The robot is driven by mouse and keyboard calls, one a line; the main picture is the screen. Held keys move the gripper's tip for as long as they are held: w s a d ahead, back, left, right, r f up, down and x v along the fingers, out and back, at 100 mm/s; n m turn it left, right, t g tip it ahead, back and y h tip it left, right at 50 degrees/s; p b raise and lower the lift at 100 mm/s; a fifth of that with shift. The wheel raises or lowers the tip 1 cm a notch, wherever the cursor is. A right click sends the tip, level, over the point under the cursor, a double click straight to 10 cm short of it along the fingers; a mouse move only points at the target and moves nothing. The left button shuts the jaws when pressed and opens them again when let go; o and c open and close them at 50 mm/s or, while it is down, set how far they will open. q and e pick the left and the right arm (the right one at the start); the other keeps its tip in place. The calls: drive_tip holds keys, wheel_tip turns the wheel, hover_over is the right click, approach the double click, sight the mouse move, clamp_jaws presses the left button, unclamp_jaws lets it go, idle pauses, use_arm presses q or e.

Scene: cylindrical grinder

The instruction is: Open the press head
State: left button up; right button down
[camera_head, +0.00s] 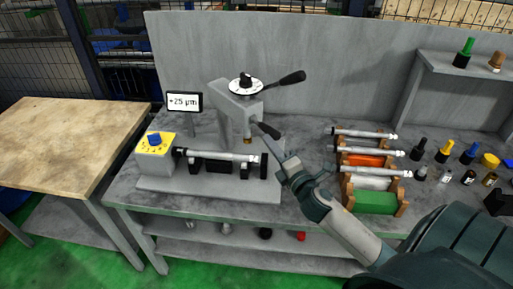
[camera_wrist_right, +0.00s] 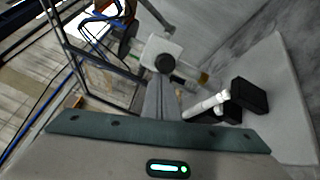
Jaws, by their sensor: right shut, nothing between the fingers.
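The grinder stands on the grey bench in the head view, with a grey press head (camera_head: 232,103) above its base. A white dial disc (camera_head: 247,86) sits on top, with a black-handled lever (camera_head: 292,78) pointing right. A second black grip (camera_head: 268,131) sticks out low on the head's right. A metal shaft (camera_head: 222,156) lies across the base; it also shows in the right wrist view (camera_wrist_right: 208,105). My right gripper (camera_head: 269,149) is shut and empty, just below the low grip; I cannot tell whether they touch. In its wrist view the fingers (camera_wrist_right: 162,90) are together. My left gripper is out of view.
A box with a yellow top (camera_head: 155,145) and a display reading +25 µm (camera_head: 184,103) are at the left. A rack (camera_head: 403,193) with several shafts stands at the right, near small bottles. A wooden table (camera_head: 60,140) is further left.

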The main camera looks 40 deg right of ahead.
drive_tip(key=w+d+n+y+b, duration=0.1)
drive_tip(key=d+n+y+b, duration=0.1)
drive_tip(key=d, duration=0.5)
drive_tip(key=w+d+n+y+b, duration=0.2)
drive_tip(key=d+y+b, duration=0.3)
drive_tip(key=d, duration=0.3)
drive_tip(key=shift+w+d, duration=0.25)
drive_tip(key=shift+d, duration=0.05)
drive_tip(key=shift+a+f+b, duration=0.15)
drive_tip(key=shift+f+b, duration=0.05)
drive_tip(key=shift+b, duration=0.1)
